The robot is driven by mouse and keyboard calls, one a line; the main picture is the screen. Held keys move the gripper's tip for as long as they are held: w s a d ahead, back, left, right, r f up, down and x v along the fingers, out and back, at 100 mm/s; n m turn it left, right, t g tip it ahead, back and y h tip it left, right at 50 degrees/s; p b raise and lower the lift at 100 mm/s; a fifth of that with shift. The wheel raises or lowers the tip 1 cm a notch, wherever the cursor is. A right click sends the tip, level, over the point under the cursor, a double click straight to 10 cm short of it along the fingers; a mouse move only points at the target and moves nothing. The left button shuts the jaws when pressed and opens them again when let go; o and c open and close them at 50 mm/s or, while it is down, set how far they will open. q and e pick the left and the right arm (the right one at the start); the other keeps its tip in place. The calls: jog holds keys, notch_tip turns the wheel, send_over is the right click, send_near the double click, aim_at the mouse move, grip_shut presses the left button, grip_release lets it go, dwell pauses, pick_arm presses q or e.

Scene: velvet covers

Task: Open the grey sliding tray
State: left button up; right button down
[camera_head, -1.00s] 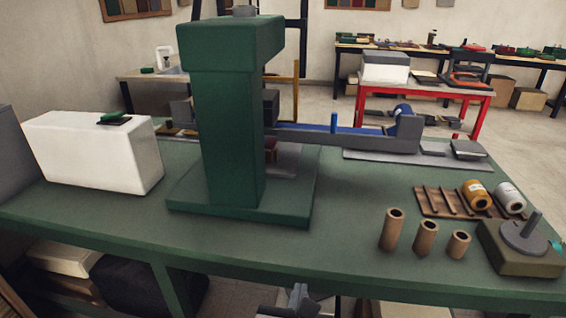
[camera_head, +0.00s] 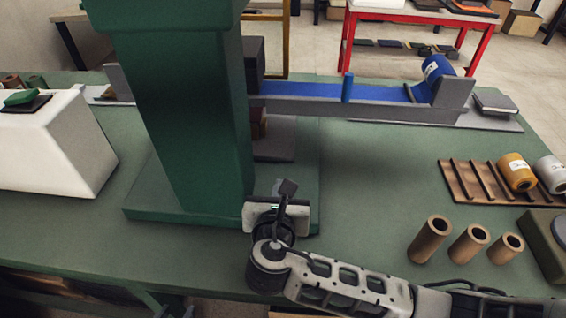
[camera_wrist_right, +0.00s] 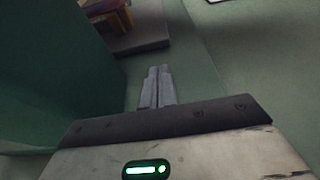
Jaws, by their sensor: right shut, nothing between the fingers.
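What looks like the grey sliding tray (camera_head: 276,149) is a flat slab just behind and right of the green press column (camera_head: 180,120), with a reddish-brown block on it. The column hides its left part. In the right wrist view the slab (camera_wrist_right: 142,42) lies ahead, beyond the fingers. My right gripper (camera_head: 287,188) is over the front right of the press base, short of the slab and not touching it. Its fingers (camera_wrist_right: 157,88) are together and empty. Only a small dark part of my left gripper (camera_head: 172,309) shows at the bottom edge; its jaws are unclear.
A white box (camera_head: 50,150) stands left of the column. A blue belt (camera_head: 320,92) with grey sides runs behind. To the right are three brown tubes (camera_head: 430,240) and a ribbed rack (camera_head: 468,181) with rolls. The green tabletop between tray and tubes is clear.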

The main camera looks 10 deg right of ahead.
aim_at(285, 158)
pick_arm(q)
jog(key=shift+w, duration=0.1)
pick_arm(e)
jog(key=x, duration=0.5)
jog(key=r+x, duration=0.1)
jog(key=x, duration=0.1)
jog(key=shift+w+d, duration=0.15)
jog(key=shift+w, duration=0.45)
